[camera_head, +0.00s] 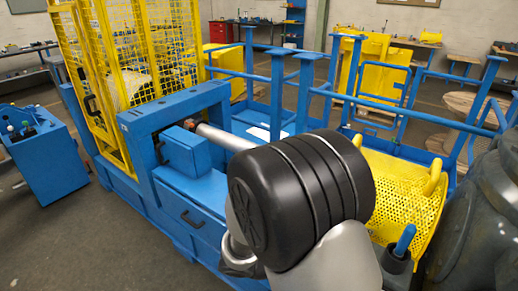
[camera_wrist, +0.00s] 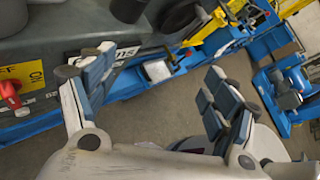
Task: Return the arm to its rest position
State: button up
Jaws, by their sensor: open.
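My gripper (camera_wrist: 145,97) shows in the wrist view with its two padded fingers spread wide apart. It is open and nothing is between the fingers. Bare floor and the edge of a blue frame show beyond the gap. In the head view my own arm fills the lower middle, with a large black joint in front of the machine. The gripper cannot be made out in the head view.
A blue machine frame (camera_head: 185,193) with a yellow mesh guard (camera_head: 130,60) stands behind my arm. Blue railings (camera_head: 400,118) and yellow perforated plate (camera_head: 405,200) are to the right. A blue cart (camera_head: 45,160) stands left, with open floor (camera_head: 95,240) in front. A red switch (camera_wrist: 10,93) is at the wrist view's left.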

jog(key=s+a+r+m+t+y, duration=0.4)
jog(key=s+r+m+y, duration=0.8)
jog(key=m, duration=1.1)
jog(key=shift+s+a+r+y, duration=0.2)
jog(key=shift+r+y, duration=0.3)
jog(key=shift+r, duration=0.4)
